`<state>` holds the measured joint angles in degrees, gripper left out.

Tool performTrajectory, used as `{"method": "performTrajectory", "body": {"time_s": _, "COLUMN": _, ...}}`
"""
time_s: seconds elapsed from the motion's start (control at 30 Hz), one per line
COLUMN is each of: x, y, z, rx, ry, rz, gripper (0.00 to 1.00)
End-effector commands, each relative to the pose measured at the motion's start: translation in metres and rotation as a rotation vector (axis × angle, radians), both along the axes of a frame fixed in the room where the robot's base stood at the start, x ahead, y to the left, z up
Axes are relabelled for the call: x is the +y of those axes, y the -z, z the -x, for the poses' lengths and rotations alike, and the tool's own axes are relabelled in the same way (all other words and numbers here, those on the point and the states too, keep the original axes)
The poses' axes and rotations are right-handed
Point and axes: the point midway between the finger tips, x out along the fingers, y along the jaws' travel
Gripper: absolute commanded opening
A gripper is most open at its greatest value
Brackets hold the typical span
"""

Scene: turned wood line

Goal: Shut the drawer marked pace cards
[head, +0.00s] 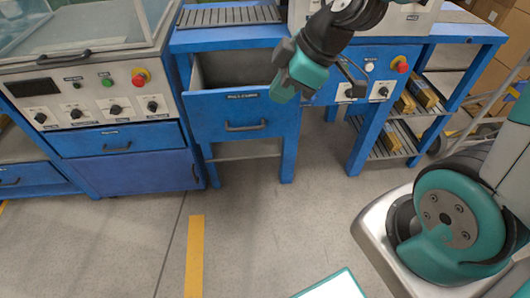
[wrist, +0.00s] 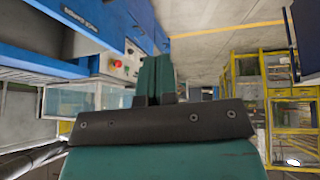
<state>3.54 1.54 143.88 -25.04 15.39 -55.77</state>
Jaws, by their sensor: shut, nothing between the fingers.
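The blue drawer (head: 240,117) with the small label that appears to read pace cards stands pulled out of the blue workbench in the head view. Its dark inside shows behind the front, and a dark bar handle (head: 245,126) runs across the front. My gripper (head: 284,92) is at the upper right corner of the drawer front and overlaps it in the picture; I cannot tell whether it touches. In the wrist view the teal fingers of my gripper (wrist: 156,78) are together with nothing between them.
A machine with knobs and buttons (head: 95,105) stands left, with a closed blue drawer (head: 118,140) below. Right of the open drawer are a control panel with a red button (head: 402,66) and a shelf rack (head: 400,135). The floor (head: 270,215) in front is clear.

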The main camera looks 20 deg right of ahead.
Motion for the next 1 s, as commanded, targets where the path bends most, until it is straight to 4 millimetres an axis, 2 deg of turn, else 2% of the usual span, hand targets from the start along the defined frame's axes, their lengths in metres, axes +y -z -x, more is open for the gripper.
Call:
{"method": "performTrajectory", "body": {"time_s": 0.03, "x": -0.012, "y": 0.048, "z": -0.011, "rx": -0.040, "ry": -0.022, "rz": 0.021, "gripper": 0.00}}
{"method": "performTrajectory", "body": {"time_s": 0.1, "x": -0.026, "y": 0.078, "z": -0.024, "rx": -0.105, "ry": -0.066, "rz": 0.059, "gripper": 0.00}}
{"method": "performTrajectory", "body": {"time_s": 0.2, "x": -0.043, "y": 0.110, "z": -0.038, "rx": -0.179, "ry": -0.119, "rz": 0.111, "gripper": 0.00}}
{"method": "performTrajectory", "body": {"time_s": 0.3, "x": -0.055, "y": 0.130, "z": -0.047, "rx": -0.228, "ry": -0.155, "rz": 0.152, "gripper": 0.00}}
{"method": "performTrajectory", "body": {"time_s": 0.47, "x": -0.063, "y": 0.142, "z": -0.054, "rx": -0.261, "ry": -0.185, "rz": 0.183, "gripper": 0.00}}
{"method": "performTrajectory", "body": {"time_s": 0.67, "x": -0.055, "y": 0.164, "z": -0.065, "rx": -0.261, "ry": -0.191, "rz": 0.186, "gripper": 0.00}}
{"method": "performTrajectory", "body": {"time_s": 1.0, "x": -0.033, "y": 0.224, "z": -0.098, "rx": -0.260, "ry": -0.191, "rz": 0.185, "gripper": 0.00}}
